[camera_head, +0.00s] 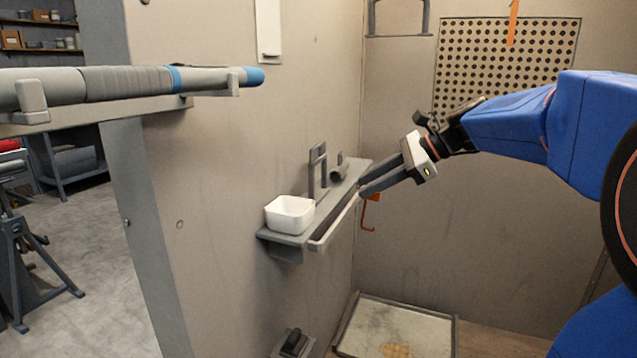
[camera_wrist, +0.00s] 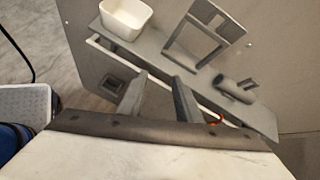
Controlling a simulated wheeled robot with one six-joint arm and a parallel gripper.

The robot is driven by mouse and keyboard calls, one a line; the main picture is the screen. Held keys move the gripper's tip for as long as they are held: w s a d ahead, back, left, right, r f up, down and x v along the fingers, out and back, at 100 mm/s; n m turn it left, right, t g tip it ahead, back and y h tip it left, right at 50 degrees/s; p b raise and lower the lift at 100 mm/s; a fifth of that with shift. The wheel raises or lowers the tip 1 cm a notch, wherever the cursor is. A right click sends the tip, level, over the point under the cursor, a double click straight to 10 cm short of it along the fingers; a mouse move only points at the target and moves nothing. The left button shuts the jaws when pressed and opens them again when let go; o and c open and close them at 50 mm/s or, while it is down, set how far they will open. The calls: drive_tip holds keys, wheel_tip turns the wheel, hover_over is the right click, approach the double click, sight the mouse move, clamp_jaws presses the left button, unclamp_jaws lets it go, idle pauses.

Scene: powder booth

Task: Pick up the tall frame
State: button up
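The tall frame (camera_head: 311,178) is a grey upright frame with an open middle. It stands on a narrow grey wall shelf (camera_head: 352,176), between a white bowl (camera_head: 290,214) and a short grey cylinder piece (camera_head: 340,172). In the wrist view the frame (camera_wrist: 226,28) is at the upper right, beyond my fingertips. My gripper (camera_head: 363,190) is to the right of the frame, near the shelf's front side and apart from the frame. In the wrist view the fingers of my gripper (camera_wrist: 157,83) are spread with nothing between them.
A pale rail (camera_head: 334,226) runs along the shelf's front. A long grey and blue tool (camera_head: 125,84) rests on brackets at upper left. A shallow tray (camera_head: 455,335) lies below; air before the shelf is clear.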

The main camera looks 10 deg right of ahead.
drive_tip(key=w+d+r+m+t+y, duration=0.2)
drive_tip(key=w+d+r+m, duration=0.2)
drive_tip(key=w+d+r, duration=0.25)
hover_over(324, 188)
drive_tip(key=s+d, duration=0.2)
drive_tip(key=d, duration=0.2)
drive_tip(key=shift+m, duration=0.3)
wheel_tip(324, 188, down, 5)
drive_tip(key=shift+f, duration=0.15)
drive_tip(key=shift+f+x, duration=0.2)
drive_tip(key=shift+x, duration=1.1)
drive_tip(key=shift+f+x, duration=0.15)
drive_tip(key=shift+x, duration=1.2)
drive_tip(key=shift+s+d, duration=0.1)
clamp_jaws()
